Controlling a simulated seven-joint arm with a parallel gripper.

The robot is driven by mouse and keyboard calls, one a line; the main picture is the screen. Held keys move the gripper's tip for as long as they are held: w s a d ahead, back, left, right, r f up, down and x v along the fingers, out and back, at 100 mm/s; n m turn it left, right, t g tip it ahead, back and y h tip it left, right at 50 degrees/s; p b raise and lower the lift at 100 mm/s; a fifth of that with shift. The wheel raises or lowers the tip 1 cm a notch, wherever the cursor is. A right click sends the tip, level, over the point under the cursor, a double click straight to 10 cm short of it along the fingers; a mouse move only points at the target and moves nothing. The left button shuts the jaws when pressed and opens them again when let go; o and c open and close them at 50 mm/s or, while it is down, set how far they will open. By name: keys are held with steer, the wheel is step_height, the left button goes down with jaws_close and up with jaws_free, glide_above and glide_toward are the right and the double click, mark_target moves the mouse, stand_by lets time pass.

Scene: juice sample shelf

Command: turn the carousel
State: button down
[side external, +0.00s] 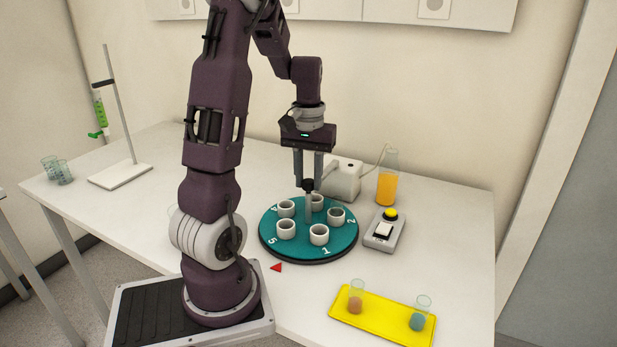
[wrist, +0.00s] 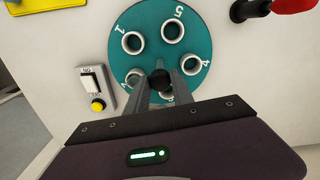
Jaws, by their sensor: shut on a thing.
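The carousel (side external: 292,247) is a round teal disc on the table with white numbered cups around a central post. It also shows in the wrist view (wrist: 153,62). My gripper (side external: 308,181) points down over its middle, and its fingers are shut on the black knob (side external: 308,186) on top of the post. In the wrist view the dark knob (wrist: 160,79) sits between the fingertips. My fingers partly hide the back cups and number 3.
A switch box (side external: 383,231) with a yellow button stands close right of the carousel. Behind are a white device (side external: 343,180) and an orange-filled vessel (side external: 387,186). A yellow tray (side external: 382,320) with two small beakers lies front right. A stand (side external: 121,175) is at left.

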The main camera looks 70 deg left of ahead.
steer(key=shift+n, duration=2.9)
steer(key=shift+w+n, duration=0.1)
steer(key=shift+n, duration=2.9)
steer(key=c, duration=1.1)
jaws_free()
steer(key=shift+r, duration=0.15)
step_height(320, 180, up, 7)
steer(key=shift+f, duration=0.1)
